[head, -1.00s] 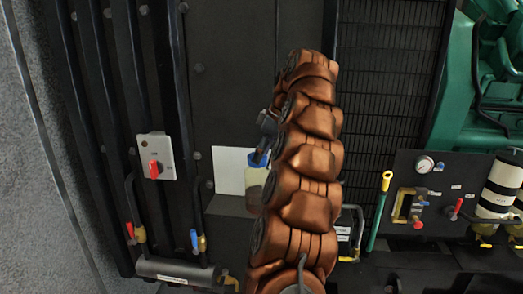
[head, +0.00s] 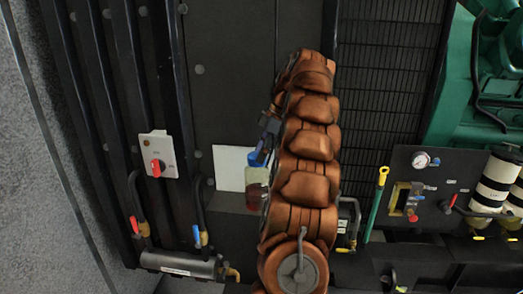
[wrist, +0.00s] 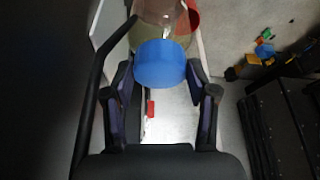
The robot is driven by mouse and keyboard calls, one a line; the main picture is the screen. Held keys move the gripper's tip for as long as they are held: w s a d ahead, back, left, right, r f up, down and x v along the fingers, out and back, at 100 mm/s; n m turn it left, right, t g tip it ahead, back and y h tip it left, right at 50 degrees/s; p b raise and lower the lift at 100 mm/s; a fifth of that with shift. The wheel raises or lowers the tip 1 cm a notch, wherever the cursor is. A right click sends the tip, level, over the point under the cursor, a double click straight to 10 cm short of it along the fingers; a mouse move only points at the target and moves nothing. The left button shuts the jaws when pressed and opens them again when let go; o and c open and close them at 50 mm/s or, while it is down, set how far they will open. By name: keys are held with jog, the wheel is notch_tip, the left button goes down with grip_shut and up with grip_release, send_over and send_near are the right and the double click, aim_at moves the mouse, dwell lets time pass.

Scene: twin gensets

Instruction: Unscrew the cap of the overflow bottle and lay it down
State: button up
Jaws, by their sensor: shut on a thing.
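The blue cap (head: 257,158) shows beside my arm in the head view, over the pale, see-through overflow bottle (head: 256,176) with reddish colour low in it. In the wrist view the cap (wrist: 160,64) sits between the two dark fingers of my gripper (wrist: 160,78), which is shut on it. The bottle (wrist: 150,37) shows behind the cap there, partly covered by it. I cannot tell whether the cap is still seated on the neck. My gripper (head: 268,137) is partly hidden by my arm in the head view.
A white plate (head: 229,168) is behind the bottle. To the left are a red rotary switch (head: 155,168) and pipes with red and blue valve handles. To the right stand a yellow-topped green rod (head: 377,205) and a gauge panel (head: 421,160).

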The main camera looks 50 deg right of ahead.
jog(key=shift+a+r+n, duration=0.2)
jog(key=shift+r+n, duration=0.05)
jog(key=shift+n, duration=0.05)
jog(key=o, duration=1.2)
jog(key=shift+d+f, duration=0.15)
jog(key=shift+f, duration=0.1)
jog(key=shift+c, duration=0.5)
